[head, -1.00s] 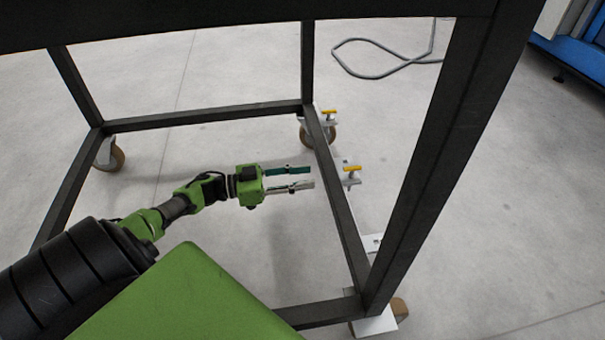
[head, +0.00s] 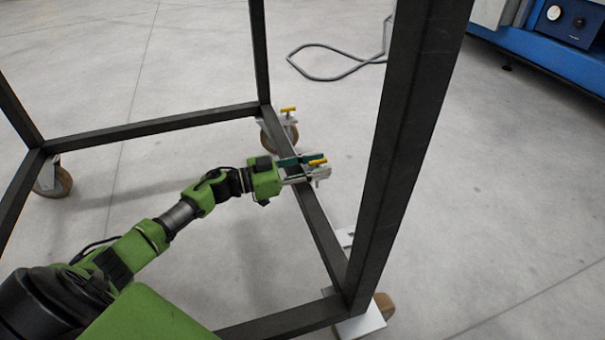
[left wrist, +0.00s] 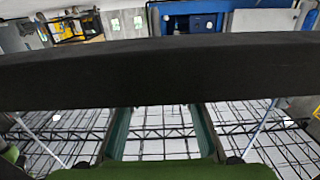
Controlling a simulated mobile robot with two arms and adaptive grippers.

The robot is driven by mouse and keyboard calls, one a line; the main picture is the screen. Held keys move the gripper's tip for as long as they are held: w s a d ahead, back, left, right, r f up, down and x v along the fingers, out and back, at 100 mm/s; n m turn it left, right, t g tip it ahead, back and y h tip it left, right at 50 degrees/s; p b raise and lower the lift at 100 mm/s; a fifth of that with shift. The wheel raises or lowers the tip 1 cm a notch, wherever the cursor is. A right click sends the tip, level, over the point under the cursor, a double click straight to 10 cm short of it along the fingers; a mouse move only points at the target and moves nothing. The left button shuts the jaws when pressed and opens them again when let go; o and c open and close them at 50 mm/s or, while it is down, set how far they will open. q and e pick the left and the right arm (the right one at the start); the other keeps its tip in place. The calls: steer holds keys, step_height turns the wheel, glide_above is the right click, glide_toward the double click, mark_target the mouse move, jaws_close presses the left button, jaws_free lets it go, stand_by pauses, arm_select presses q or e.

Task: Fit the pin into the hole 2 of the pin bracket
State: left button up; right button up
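A yellow-topped pin (head: 318,161) shows in the head view at the cart's right lower rail, on or by a light metal piece. A second yellow-topped pin (head: 288,109) sits farther back, near the rear caster. I cannot tell which is the task's pin, and hole 2 cannot be made out. My left gripper (head: 312,168) reaches across the rail to the nearer pin. In the left wrist view, its two fingers (left wrist: 161,130) are spread apart, and their tips are hidden behind a black bar. Contact with the pin is unclear. My right gripper is out of view.
The black cart frame (head: 150,128) surrounds my left arm, with a thick upright (head: 400,140) to its right. Light plates (head: 360,326) lie at the front right corner. A grey cable (head: 325,78) and a blue machine (head: 565,25) stand beyond open floor.

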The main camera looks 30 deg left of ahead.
arm_select(q)
steer(key=shift+w+d, duration=0.15)
steer(key=shift+w, duration=0.05)
jaws_close()
steer(key=shift+r, duration=0.1)
steer(key=shift+r+p, duration=3.35)
steer(key=shift+p, duration=0.85)
